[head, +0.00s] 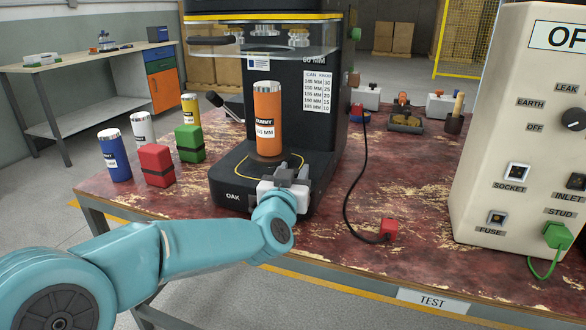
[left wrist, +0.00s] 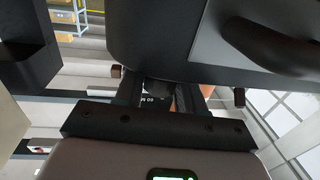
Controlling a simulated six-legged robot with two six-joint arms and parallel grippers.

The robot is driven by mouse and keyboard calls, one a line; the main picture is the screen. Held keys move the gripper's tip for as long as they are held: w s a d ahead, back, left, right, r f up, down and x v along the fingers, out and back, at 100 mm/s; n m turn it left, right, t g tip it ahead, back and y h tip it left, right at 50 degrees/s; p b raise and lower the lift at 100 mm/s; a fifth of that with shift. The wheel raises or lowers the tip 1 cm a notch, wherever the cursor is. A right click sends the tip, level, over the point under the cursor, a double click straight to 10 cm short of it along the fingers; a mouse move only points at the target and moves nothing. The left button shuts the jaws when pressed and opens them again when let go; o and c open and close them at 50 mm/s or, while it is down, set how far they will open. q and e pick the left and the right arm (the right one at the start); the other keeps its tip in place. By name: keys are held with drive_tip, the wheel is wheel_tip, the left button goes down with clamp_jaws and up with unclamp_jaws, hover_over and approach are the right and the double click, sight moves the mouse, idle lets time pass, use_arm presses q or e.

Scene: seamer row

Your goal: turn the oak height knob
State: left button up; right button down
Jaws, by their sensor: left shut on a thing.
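The black seamer marked OAK (head: 228,190) stands on the worn red bench. An orange can (head: 267,115) with a DUMMY label stands upright on its base plate. My left gripper (head: 291,174) is at the front of the OAK base, right of the lettering. Its jaws are shut on a dark round knob (left wrist: 160,88), which shows between the two fingers in the left wrist view. In the head view the knob is hidden behind the gripper. My right gripper is in neither view.
A can-height chart (head: 317,92) is on the seamer column. Blue, white and yellow cans and red and green blocks (head: 156,165) stand to the left. A black cable runs to a red plug (head: 389,229) right of the gripper. A cream tester box (head: 500,160) fills the right.

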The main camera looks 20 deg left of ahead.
use_arm(q)
drive_tip(key=n+g+y+p, duration=0.1)
drive_tip(key=n+y+p, duration=0.1)
drive_tip(key=y+p, duration=0.1)
drive_tip(key=n+g+y+p, duration=0.2)
drive_tip(key=n+y+p, duration=0.1)
drive_tip(key=y+p, duration=0.1)
drive_tip(key=n+g+y+p, duration=0.2)
drive_tip(key=n+y+p, duration=0.1)
drive_tip(key=y+p, duration=0.1)
drive_tip(key=shift+d+r, duration=0.1)
drive_tip(key=shift+r, duration=0.2)
drive_tip(key=shift+f+n+g+y+p, duration=0.1)
drive_tip(key=shift+n+g+y+p, duration=1.1)
drive_tip(key=shift+g, duration=0.4)
drive_tip(key=o, duration=0.9)
drive_tip(key=shift+a, duration=0.2)
drive_tip(key=shift+o, duration=0.2)
drive_tip(key=shift+f, duration=0.1)
